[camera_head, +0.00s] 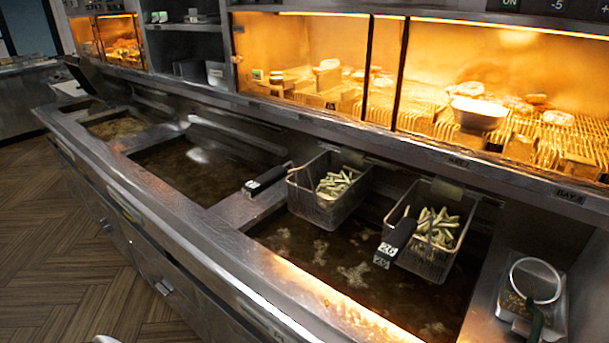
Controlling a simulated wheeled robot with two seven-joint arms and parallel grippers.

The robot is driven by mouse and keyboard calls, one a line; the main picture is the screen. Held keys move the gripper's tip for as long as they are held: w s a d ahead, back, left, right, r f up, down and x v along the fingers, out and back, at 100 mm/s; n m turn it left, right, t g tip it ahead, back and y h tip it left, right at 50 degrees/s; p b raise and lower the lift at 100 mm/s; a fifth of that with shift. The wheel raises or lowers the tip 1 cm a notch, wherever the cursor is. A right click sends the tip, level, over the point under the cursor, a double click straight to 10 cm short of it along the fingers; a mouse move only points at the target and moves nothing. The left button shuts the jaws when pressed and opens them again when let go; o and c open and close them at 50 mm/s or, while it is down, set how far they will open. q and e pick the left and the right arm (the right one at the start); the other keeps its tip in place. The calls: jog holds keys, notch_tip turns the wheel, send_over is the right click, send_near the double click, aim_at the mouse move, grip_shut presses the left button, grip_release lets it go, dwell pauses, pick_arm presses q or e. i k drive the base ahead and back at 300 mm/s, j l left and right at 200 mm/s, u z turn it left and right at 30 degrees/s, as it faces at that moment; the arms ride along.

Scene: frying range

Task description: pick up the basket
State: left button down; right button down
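Two wire fry baskets hang at the back of the right-hand fryer vat, above dark oil. The left basket (312,206) holds pale green-yellow sticks, like fries or beans, and its black handle (267,180) points left over the vat's metal rim. The right basket (424,263) holds similar sticks, and its black handle (396,242) with a white number label points toward the front. Neither of my grippers can be made out, and nothing touches the baskets. A small pale shape at the bottom left edge is too cut off to identify.
The steel counter's front rim (205,245) runs diagonally. More oil vats (190,168) lie to the left. A lit warming cabinet (330,70) overhangs behind the baskets. A round strainer-like tool (535,280) with a dark green handle sits at right. The wooden floor (60,240) is clear.

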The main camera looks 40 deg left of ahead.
aim_at(324, 192)
jog(key=u, duration=1.1)
jog(key=j+z, duration=0.4)
jog(key=j, duration=0.25)
jog(key=k+j+z, duration=0.1)
jog(key=j+z, duration=0.25)
jog(key=j, duration=0.3)
